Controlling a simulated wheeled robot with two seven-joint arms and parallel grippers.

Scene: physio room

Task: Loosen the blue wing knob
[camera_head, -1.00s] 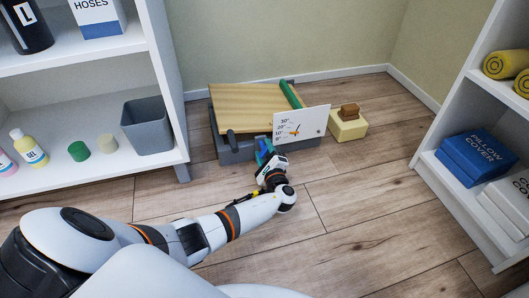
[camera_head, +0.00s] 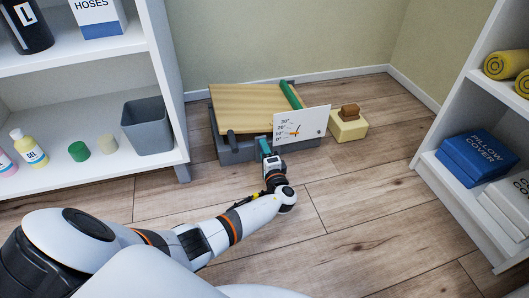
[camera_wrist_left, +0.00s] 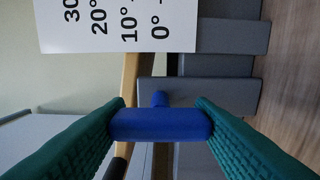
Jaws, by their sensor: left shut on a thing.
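The blue wing knob (camera_wrist_left: 160,124) sits between the green finger pads of my left gripper (camera_wrist_left: 160,128) in the left wrist view, with its stem running to the grey frame of the device. In the head view my left gripper (camera_head: 265,149) is at the front of the device and mostly hides the knob. The gripper is shut on the knob. The device has a tilting wooden board (camera_head: 250,104) on a grey base (camera_head: 238,152) and a white angle scale (camera_head: 311,121) with an orange pointer. My right gripper is not in view.
A yellow block with a brown top (camera_head: 347,126) stands right of the device. A left shelf holds a grey bin (camera_head: 147,127) and bottles. A right shelf holds blue pillow covers (camera_head: 476,157) and yellow rolls. The wooden floor in front is clear.

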